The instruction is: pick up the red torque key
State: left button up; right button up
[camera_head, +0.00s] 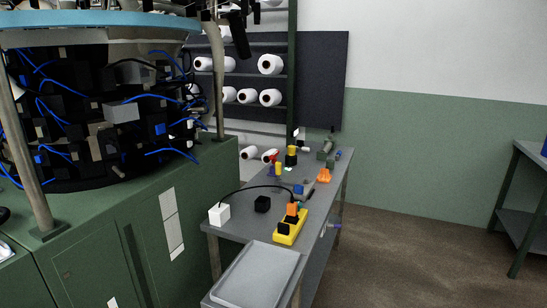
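A small red item (273,158) stands at the far left part of the grey workbench (237,221), next to a yellow object (278,169). It may be the red torque key, but it is too small to tell its exact shape. Neither of my grippers shows in the head view.
The green knitting machine (100,230) fills the left. Brown floor (400,230) is clear on the right.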

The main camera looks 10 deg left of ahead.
aim_at(272, 157)
jog(key=i+l+u, duration=0.2)
jog(key=i+l, duration=0.55)
jog(key=i+l+u, duration=0.25)
jog(key=i+l, duration=0.55)
jog(key=l, duration=0.15)
